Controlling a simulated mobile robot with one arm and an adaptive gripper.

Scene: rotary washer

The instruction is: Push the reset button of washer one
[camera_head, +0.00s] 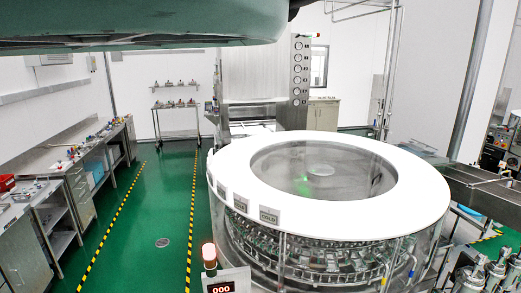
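A large round rotary washer (420,205) fills the middle and right, with a white ring-shaped top and a clear centre. Small plates hang on its near left rim, and one reads COLD (269,215). A display panel (221,287) reading 000 stands at the bottom edge, in front of the washer, with a glowing reddish lamp (209,256) above it. The panel's lower part is cut off by the picture edge. I cannot make out a reset button or a number naming the washer. My gripper is not in view; a grey-green part, likely mine, covers the top left.
Steel workbenches (80,157) line the left wall. A wheeled rack (175,120) stands at the back. Green floor (165,215) between yellow-black stripes is clear. Pipes and valves (480,275) crowd the lower right; a steel sink counter (490,190) is behind them.

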